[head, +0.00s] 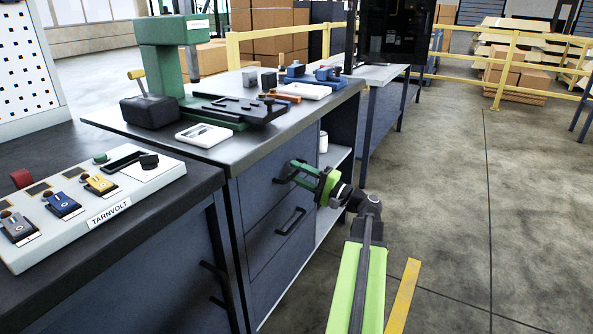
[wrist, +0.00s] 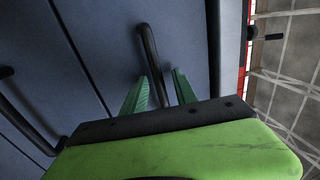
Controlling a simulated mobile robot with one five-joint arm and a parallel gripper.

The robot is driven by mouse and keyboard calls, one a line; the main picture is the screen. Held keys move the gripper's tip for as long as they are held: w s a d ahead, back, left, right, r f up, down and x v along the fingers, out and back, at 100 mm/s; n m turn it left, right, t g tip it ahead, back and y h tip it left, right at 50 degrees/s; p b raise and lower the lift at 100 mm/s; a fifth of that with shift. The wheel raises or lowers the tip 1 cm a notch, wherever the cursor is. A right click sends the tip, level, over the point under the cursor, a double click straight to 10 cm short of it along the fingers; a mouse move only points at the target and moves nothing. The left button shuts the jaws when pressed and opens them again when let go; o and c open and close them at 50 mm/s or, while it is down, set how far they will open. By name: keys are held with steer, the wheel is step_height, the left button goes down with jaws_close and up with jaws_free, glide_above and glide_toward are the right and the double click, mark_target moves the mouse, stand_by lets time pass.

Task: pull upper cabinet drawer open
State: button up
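The upper cabinet drawer (head: 258,190) has a dark blue-grey front under the worktop and looks flush with the cabinet. Its dark bar handle (wrist: 149,48) shows in the wrist view, running down between my fingers. My gripper (head: 291,172), with green fingers, is at this handle and hides much of it in the head view. In the wrist view my gripper (wrist: 159,88) is open, one finger on each side of the handle, with a gap visible on the right side. Any contact on the left side is hard to tell.
A lower drawer handle (head: 291,221) sits below. The worktop (head: 225,152) above carries a green press (head: 168,55) and several small parts. A nearer bench with a white panel (head: 95,205) stands at left. Open shelves (head: 338,160) lie beyond the drawers. The floor (head: 450,190) at right is clear.

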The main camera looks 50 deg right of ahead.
steer(key=shift+w+a, duration=0.1)
steer(key=shift+w, duration=0.15)
steer(key=shift+c, duration=0.4)
jaws_close()
stand_by(0.8)
